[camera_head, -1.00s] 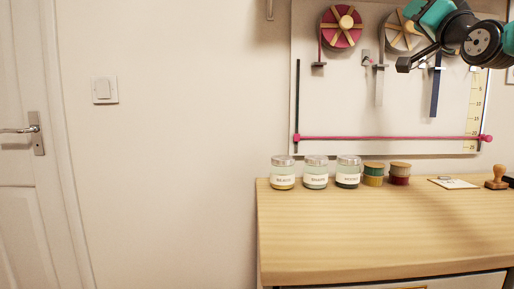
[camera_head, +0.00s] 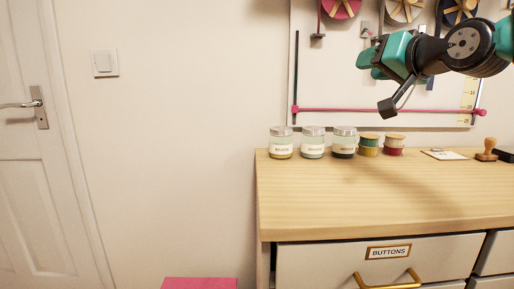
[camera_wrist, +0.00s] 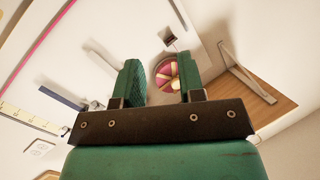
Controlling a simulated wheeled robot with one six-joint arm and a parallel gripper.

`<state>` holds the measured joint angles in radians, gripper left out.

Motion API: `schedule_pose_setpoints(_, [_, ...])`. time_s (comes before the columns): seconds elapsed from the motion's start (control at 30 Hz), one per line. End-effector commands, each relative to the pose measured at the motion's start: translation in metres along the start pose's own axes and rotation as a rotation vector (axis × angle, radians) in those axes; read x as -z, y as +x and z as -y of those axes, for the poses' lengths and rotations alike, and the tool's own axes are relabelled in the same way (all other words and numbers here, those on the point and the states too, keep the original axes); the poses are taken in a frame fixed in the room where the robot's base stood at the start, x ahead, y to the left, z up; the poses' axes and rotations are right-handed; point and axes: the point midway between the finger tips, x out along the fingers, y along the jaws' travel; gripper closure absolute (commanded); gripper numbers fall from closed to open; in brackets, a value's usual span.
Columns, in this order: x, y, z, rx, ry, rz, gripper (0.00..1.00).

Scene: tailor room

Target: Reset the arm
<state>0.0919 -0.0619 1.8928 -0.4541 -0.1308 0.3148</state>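My gripper (camera_wrist: 160,68) shows in the wrist view with its two green ribbed fingers apart and nothing between them. Beyond the gap is the pegboard with a red spoked spool (camera_wrist: 172,72). In the head view my arm, teal and black, reaches in from the upper right. My gripper (camera_head: 372,62) is in front of the pegboard, above the wooden counter and clear of it. Its fingers are hard to make out in that view.
The wooden counter (camera_head: 380,200) carries three labelled jars (camera_head: 313,143), thread spools (camera_head: 368,145), a card (camera_head: 444,154) and a stamp (camera_head: 487,150) along its back. Its front is bare. A BUTTONS drawer (camera_head: 320,262) is below. A pink object (camera_head: 200,283) is at the bottom. A door (camera_head: 45,180) stands left.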

Motion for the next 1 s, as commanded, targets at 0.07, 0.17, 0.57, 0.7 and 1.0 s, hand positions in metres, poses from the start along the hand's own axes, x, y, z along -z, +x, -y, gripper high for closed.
schedule_pose_setpoints(0.07, [-0.048,-0.009,0.010,0.000,-0.019,0.150,0.64])
schedule_pose_setpoints(0.17, [-0.121,-0.032,0.024,0.008,-0.063,0.388,0.64])
schedule_pose_setpoints(0.57, [-0.316,-0.185,0.046,0.117,-0.272,1.155,0.64])
schedule_pose_setpoints(0.7, [-0.348,-0.235,0.045,0.159,-0.331,1.339,0.64])
schedule_pose_setpoints(1.0, [-0.401,-0.230,0.020,0.160,-0.333,1.349,0.64])
